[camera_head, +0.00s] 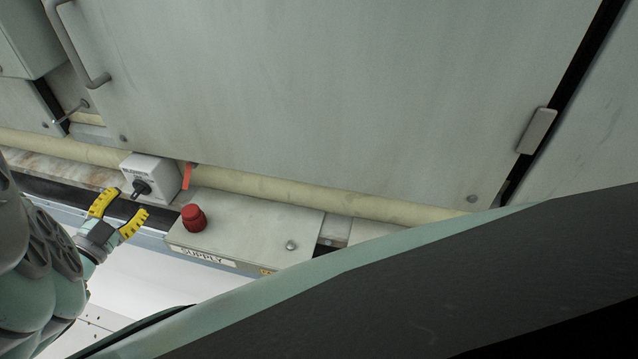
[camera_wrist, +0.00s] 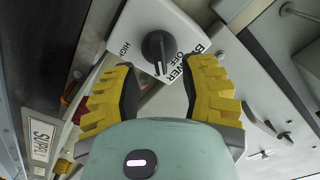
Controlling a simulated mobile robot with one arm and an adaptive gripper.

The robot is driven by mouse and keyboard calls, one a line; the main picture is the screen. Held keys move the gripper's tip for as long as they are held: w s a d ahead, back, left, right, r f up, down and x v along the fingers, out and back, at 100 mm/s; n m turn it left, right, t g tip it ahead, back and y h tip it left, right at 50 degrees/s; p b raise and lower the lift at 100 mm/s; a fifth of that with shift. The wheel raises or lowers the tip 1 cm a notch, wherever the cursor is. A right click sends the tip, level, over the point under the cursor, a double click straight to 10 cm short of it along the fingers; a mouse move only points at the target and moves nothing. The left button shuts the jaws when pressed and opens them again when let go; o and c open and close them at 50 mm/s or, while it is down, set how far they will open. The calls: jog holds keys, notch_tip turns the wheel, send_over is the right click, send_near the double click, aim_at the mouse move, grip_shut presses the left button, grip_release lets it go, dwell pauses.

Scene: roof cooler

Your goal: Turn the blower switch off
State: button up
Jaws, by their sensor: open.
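The blower switch is a black rotary knob (camera_wrist: 158,51) on a small white box (camera_head: 155,172). In the wrist view the box face (camera_wrist: 140,22) carries the words BLOWER, OFF and HIGH; other lettering is hidden or cut off. The knob also shows in the head view (camera_head: 142,188). My gripper (camera_head: 124,211) is open, with its yellow-padded fingers pointing at the box.
A SUPPLY box (camera_head: 250,232) with a red knob (camera_head: 194,217) stands right of the switch. An orange-red tag (camera_head: 186,176) hangs by the switch box. A pale pipe (camera_head: 270,187) runs behind, below a large grey panel (camera_head: 330,90) with a handle (camera_head: 72,45).

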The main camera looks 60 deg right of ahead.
aim_at(135, 196)
jog(key=shift+x, duration=1.85)
jog(key=shift+o, duration=0.2)
grip_shut()
